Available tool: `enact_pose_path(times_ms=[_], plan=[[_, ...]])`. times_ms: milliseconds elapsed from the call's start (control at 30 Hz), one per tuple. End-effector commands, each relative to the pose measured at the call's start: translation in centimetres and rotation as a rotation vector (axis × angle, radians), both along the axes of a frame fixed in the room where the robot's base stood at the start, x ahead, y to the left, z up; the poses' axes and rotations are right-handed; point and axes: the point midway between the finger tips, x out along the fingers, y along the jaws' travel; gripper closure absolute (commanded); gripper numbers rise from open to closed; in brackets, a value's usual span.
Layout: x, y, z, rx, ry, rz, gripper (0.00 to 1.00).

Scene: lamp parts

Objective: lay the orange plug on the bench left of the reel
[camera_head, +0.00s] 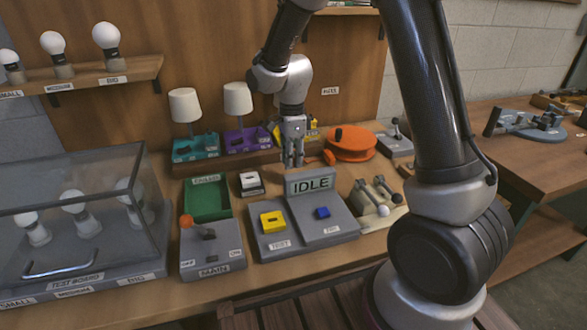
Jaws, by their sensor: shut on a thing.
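The orange reel (352,145) sits at the back right of the bench, with a dark knob on top. The plug itself is mostly hidden at the fingertips. A short orange piece, like cord (328,157), shows between my gripper and the reel. I cannot tell whether the plug touches the bench.
A white-topped switch block (250,183) and a green tray (206,198) are to the left. Lamps on teal (195,148) and purple bases stand behind. Levers (379,194) stand at right front.

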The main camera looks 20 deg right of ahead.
Motion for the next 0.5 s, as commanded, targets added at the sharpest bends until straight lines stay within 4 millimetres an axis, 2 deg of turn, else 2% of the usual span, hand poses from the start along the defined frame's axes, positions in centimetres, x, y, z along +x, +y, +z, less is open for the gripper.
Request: enact_pose_path(times_ms=[233, 500], plan=[[-0.1, 0.0, -3.3, -0.001, 0.002, 0.0, 1.0], [0.0, 0.0, -3.6, 0.0, 0.0, 0.0, 1.0]])
